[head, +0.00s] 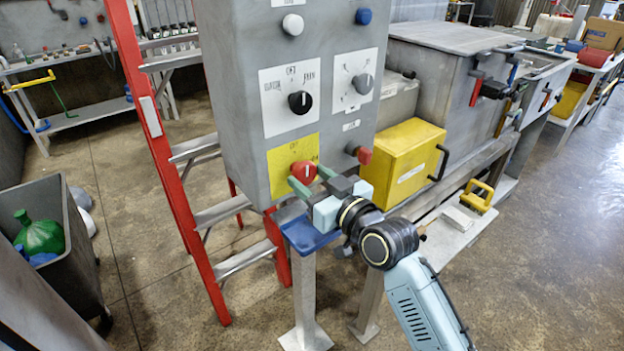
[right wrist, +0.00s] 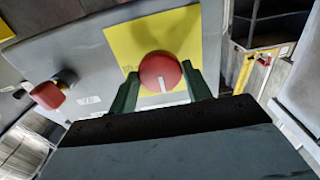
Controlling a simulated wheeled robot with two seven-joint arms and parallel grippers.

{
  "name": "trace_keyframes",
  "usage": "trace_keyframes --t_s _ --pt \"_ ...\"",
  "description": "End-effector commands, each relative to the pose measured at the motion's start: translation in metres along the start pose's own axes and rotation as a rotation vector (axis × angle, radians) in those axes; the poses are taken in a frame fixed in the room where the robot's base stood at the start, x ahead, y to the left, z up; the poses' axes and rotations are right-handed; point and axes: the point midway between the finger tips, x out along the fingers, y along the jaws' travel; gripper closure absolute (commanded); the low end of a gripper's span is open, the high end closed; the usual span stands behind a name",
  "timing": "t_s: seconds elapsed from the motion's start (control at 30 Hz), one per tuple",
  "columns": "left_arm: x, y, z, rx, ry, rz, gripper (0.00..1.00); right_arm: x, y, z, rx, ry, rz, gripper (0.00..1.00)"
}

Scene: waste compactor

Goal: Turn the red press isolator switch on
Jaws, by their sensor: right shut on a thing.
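The red press isolator switch (head: 303,171) is a round red knob with a white mark, on a yellow plate (head: 283,160) low on the grey control panel. My right gripper (head: 307,181) is at the knob, its two green fingers shut on it from either side. In the right wrist view the knob (right wrist: 161,72) sits between the fingers (right wrist: 163,92), and its white mark points down toward the gripper in that picture. My left gripper is not in view.
Above are a black knob (head: 300,102), a grey knob (head: 362,84), and white and blue buttons. A second red knob (head: 361,153) sticks out at the panel's right. A red ladder (head: 165,160) stands left, a yellow box (head: 402,160) right.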

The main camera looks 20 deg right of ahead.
Motion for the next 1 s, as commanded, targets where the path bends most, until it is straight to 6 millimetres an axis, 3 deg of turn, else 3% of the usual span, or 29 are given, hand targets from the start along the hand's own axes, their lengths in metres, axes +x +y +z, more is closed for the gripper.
trace_keyframes --t_s 0.47,1.0 --pt "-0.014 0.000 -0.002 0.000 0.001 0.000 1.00 0.000 0.000 -0.003 0.101 -0.001 0.000 0.74" --pt "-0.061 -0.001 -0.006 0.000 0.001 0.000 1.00 0.000 0.000 -0.003 0.576 -0.001 0.001 0.74"
